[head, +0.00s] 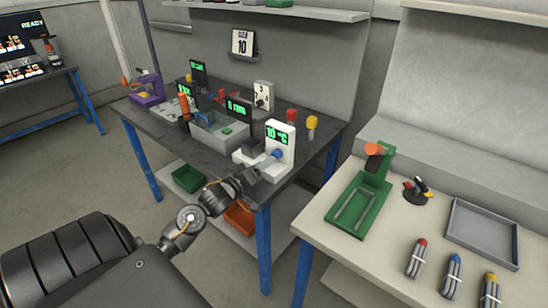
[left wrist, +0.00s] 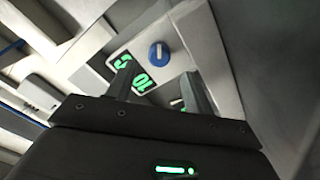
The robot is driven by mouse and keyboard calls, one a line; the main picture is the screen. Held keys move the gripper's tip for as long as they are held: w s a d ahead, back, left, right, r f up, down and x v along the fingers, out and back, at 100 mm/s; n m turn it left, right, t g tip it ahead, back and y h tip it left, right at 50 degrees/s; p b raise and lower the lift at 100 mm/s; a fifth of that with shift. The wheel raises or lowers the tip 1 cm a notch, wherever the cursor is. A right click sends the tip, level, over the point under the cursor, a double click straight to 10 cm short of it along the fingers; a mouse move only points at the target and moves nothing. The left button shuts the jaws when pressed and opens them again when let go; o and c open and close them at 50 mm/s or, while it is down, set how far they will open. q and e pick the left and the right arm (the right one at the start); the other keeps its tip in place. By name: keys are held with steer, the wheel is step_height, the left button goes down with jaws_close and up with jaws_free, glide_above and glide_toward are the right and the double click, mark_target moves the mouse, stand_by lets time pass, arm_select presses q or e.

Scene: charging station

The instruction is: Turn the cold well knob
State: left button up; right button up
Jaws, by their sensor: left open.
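The cold well unit (head: 280,137) is a white upright housing with a green "10 °C" display, standing at the near right corner of the dark bench. Its blue round knob (head: 277,154) is low on the front face. The knob (left wrist: 159,54) also shows in the left wrist view, with a pale pointer mark. The display (left wrist: 138,80) is partly hidden behind a finger there. My left gripper (head: 262,168) is open just in front of the knob. In the left wrist view its fingers (left wrist: 158,75) point at the housing, with the knob beyond the tips and apart from them. My right gripper is not in view.
The dark bench (head: 170,132) also holds a grey basin (head: 215,133), displays and a purple device (head: 147,88). A blue bench leg (head: 264,250) stands below the unit. A pale table (head: 330,262) with a green fixture (head: 358,208) is at right. Open floor lies left.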

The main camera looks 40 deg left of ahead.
mark_target(273, 155)
arm_select(q)
steer(key=w, duration=0.5)
steer(key=shift+w, duration=0.4)
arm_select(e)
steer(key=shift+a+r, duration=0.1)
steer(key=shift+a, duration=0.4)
arm_select(q)
steer(key=shift+c, duration=0.3)
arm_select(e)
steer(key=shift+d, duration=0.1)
arm_select(q)
steer(key=c, duration=0.9)
steer(key=shift+r+p, duration=0.25)
steer(key=shift+p, duration=0.8)
steer(key=shift+f+n, duration=0.1)
steer(key=shift+n, duration=0.2)
steer(key=shift+f, duration=0.15)
steer(key=o, duration=1)
steer(key=shift+c, duration=0.2)
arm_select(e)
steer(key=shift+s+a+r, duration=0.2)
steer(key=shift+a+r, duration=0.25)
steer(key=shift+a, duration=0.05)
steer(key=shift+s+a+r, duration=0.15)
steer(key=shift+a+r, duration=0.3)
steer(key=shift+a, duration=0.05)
